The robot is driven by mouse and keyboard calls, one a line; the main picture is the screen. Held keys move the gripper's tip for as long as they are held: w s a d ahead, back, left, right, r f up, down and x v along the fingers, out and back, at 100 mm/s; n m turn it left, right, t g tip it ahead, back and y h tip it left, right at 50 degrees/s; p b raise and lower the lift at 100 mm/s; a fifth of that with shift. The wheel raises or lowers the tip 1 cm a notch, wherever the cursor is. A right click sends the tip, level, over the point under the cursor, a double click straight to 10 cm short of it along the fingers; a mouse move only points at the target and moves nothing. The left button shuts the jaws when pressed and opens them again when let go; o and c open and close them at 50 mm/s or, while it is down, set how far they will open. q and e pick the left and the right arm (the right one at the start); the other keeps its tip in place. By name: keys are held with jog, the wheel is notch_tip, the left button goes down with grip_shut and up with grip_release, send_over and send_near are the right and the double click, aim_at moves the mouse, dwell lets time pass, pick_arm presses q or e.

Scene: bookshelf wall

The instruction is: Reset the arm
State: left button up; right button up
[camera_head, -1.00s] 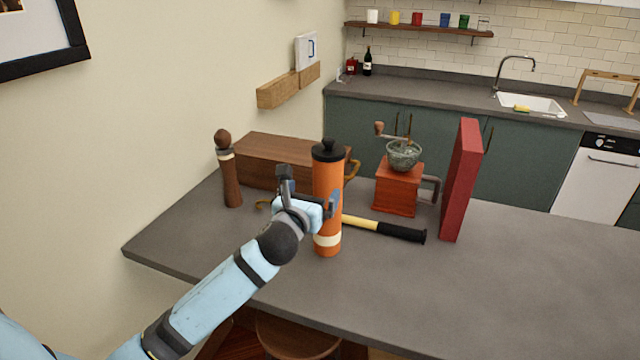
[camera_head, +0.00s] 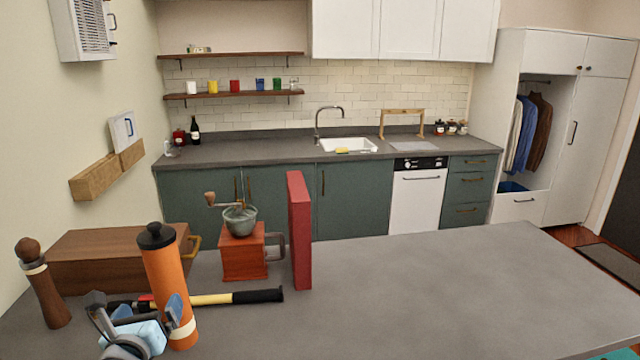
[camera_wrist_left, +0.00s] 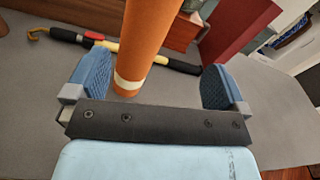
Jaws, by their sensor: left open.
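My left gripper (camera_head: 138,306) is at the lower left of the head view, beside the lower part of an orange bottle (camera_head: 166,275) with a black lid. In the left wrist view, the gripper's blue finger pads (camera_wrist_left: 158,78) are spread wide. The orange bottle (camera_wrist_left: 149,45) stands upright beyond and partly between them, and I cannot tell whether a pad touches it. My right gripper does not show; only a small teal patch at the lower right edge of the head view may be part of me.
The counter's right side is clear. A sink (camera_head: 345,146) and cabinets line the back wall.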

pick_arm(q)
jog(key=s+d+f+n+g+h+p, duration=0.1)
jog(key=s+d+f+n+g+h, duration=0.1)
jog(key=s+d+f+n, duration=0.3)
jog(key=s+d+f+n+g+h+p, duration=0.1)
jog(key=s+d+f+n, duration=0.4)
jog(key=s+f+n, duration=0.5)
jog(key=s+d+f+n+g+h+p, duration=0.1)
jog(key=s+d+f+n+g+h, duration=0.2)
jog(key=s+d+f+n, duration=0.3)
notch_tip(320, 180, down, 6)
jog(key=s+n, duration=0.2)
jog(key=n, duration=0.5)
jog(key=shift+s+r+h, duration=0.2)
jog(key=shift+s+h, duration=0.1)
jog(key=shift+d, duration=0.1)
